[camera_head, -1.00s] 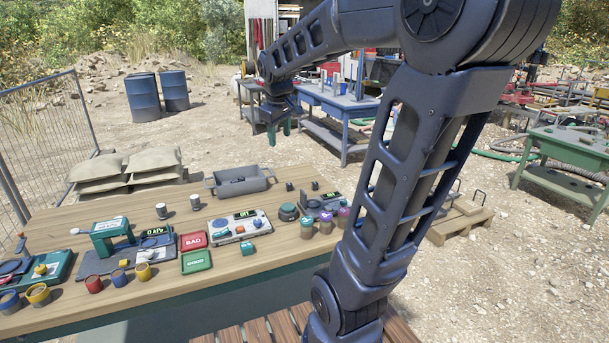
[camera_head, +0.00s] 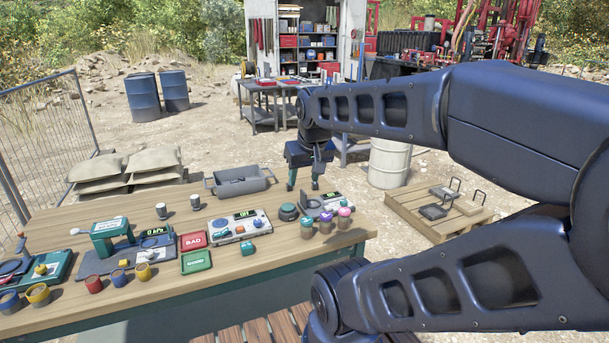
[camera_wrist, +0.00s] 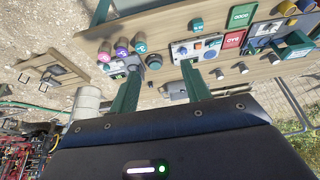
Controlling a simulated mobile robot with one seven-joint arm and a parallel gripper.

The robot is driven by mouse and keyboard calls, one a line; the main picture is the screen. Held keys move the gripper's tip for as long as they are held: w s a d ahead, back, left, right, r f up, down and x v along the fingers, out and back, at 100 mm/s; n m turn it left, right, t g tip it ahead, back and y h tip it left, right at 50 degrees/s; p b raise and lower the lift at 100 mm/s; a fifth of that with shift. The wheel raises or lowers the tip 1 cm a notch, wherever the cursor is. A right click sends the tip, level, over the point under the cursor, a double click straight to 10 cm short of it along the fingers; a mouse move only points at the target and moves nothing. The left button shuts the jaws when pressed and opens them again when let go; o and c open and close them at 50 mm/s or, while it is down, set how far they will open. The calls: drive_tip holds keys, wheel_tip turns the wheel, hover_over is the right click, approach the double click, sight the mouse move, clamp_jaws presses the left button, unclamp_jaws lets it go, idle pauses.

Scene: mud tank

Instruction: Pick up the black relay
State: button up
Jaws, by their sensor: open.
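My gripper (camera_head: 303,186) is open, with its two green fingers pointing down at the back right edge of the wooden workbench. In the wrist view the open fingers (camera_wrist: 160,70) have nothing held between them. I cannot pick out the black relay with certainty. Two small dark upright pieces stood at that back edge a second ago; my gripper now covers that spot in the head view. The wrist view is too small to tell them apart. A grey tray (camera_head: 213,187) with dark contents stands left of my gripper.
On the workbench (camera_head: 100,211), a round dark-green device (camera_head: 288,212) and several coloured-lid jars (camera_head: 325,227) stand near my gripper. A meter (camera_head: 230,232), red BAD bin (camera_head: 193,241) and green bin (camera_head: 196,262) lie further left. A pallet (camera_head: 405,202) and pale drum (camera_head: 389,165) stand beyond.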

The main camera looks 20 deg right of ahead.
drive_tip(key=shift+o, duration=0.5)
drive_tip(key=w+d+r+n+g+h, duration=0.1)
drive_tip(key=w+d+n, duration=0.1)
drive_tip(key=w, duration=0.5)
drive_tip(key=w+d+r+n+h, duration=0.1)
drive_tip(key=w+d+r+n, duration=0.1)
drive_tip(key=w, duration=0.4)
drive_tip(key=n+g+h, duration=0.3)
drive_tip(key=n+g, duration=0.1)
drive_tip(key=n, duration=0.8)
hover_over(315, 186)
drive_tip(key=w+a, duration=0.2)
wheel_tip(315, 186, down, 32)
drive_tip(key=shift+s+f, duration=0.1)
drive_tip(key=shift+f, duration=0.1)
drive_tip(key=shift+y, duration=0.3)
drive_tip(key=shift+d+x, duration=0.15)
drive_tip(key=shift+x, duration=1.15)
drive_tip(key=shift+d+x, duration=0.15)
drive_tip(key=shift+x, duration=1.15)
drive_tip(key=shift+s+r, duration=0.1)
drive_tip(key=shift+r, duration=0.05)
drive_tip(key=c, duration=1.1)
